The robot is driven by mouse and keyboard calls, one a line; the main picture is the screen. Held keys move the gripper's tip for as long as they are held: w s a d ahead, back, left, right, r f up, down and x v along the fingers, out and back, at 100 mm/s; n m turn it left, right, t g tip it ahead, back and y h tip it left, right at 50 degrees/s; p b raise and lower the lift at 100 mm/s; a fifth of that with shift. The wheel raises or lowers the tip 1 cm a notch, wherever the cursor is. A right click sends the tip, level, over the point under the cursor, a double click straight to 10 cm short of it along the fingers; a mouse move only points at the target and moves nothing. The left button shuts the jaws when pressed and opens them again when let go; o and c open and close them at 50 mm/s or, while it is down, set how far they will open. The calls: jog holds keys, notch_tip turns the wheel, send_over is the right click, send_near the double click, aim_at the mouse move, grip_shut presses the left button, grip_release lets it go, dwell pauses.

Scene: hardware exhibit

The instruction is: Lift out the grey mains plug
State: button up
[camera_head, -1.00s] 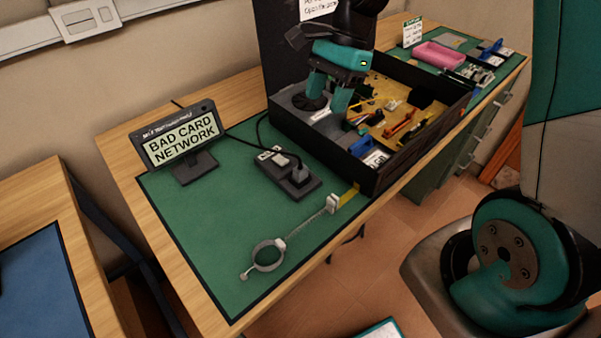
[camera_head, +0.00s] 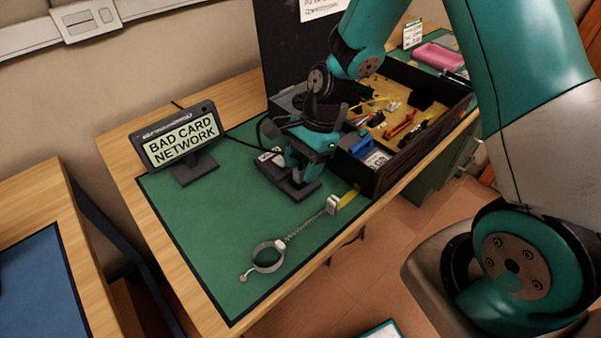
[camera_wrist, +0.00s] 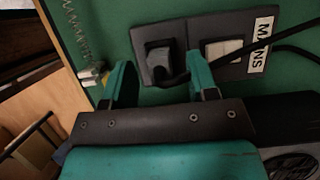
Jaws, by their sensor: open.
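The grey mains plug (camera_wrist: 159,60) sits in the dark grey socket block (camera_wrist: 180,28) in the wrist view, with its black cable curving out of it. My gripper (camera_wrist: 157,62) is open, with one teal finger on each side of the plug. The plug is between the fingers, and I cannot tell whether either finger touches it. In the head view my gripper (camera_head: 304,166) is down over the socket block (camera_head: 283,184) and hides the plug.
A pale square piece (camera_wrist: 222,50) and a MAINS label (camera_wrist: 262,45) are on the block. A black open case (camera_head: 372,183) stands close to the right. A display sign (camera_head: 180,138) stands left. A wrist strap (camera_head: 268,256) lies in front on the green mat (camera_head: 215,225).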

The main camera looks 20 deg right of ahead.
aim_at(301, 168)
jog(key=shift+a+f, duration=0.1)
jog(key=shift+f, duration=0.05)
jog(key=c, duration=0.8)
notch_tip(301, 168, up, 20)
jog(key=shift+r+p, duration=0.1)
jog(key=shift+p, duration=0.7)
